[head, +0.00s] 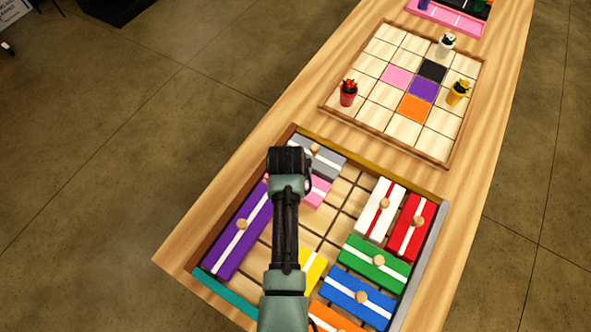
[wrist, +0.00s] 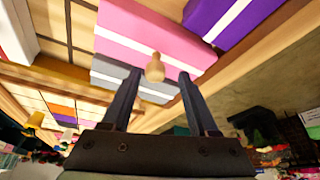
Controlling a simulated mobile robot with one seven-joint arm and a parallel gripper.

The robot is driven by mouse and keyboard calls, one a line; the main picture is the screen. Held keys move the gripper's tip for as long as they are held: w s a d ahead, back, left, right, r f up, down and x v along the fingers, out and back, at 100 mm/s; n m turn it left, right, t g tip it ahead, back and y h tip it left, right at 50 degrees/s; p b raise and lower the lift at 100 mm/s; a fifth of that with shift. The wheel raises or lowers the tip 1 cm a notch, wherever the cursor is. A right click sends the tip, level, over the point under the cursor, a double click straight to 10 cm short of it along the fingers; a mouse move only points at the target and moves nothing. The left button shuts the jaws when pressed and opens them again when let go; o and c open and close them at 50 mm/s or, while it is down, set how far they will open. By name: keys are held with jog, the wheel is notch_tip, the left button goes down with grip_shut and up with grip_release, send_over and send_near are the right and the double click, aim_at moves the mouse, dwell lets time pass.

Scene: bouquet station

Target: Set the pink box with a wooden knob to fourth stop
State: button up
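The pink box (head: 318,190) with a white stripe lies in the wooden tray, partly hidden behind my arm in the head view. In the wrist view the pink box (wrist: 165,28) fills the top middle, and its round wooden knob (wrist: 155,68) stands out from it. My gripper (wrist: 160,73) is open, with the knob between its two fingertips and a gap on each side. In the head view my gripper (head: 288,162) is seen from above and its fingertips are hidden. I see no marked stops on the tray.
A grey box (head: 328,162) lies just beyond the pink one, and a purple box (head: 235,235) lies to its left. White, red, green and blue boxes (head: 360,295) fill the right side. Bare slatted floor (head: 345,200) shows right of the pink box.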

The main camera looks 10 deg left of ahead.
jog(key=shift+d+r, duration=0.1)
jog(key=b+v, duration=0.1)
jog(key=v, duration=1.1)
jog(key=shift+s+r, duration=0.15)
jog(key=shift+r, duration=0.2)
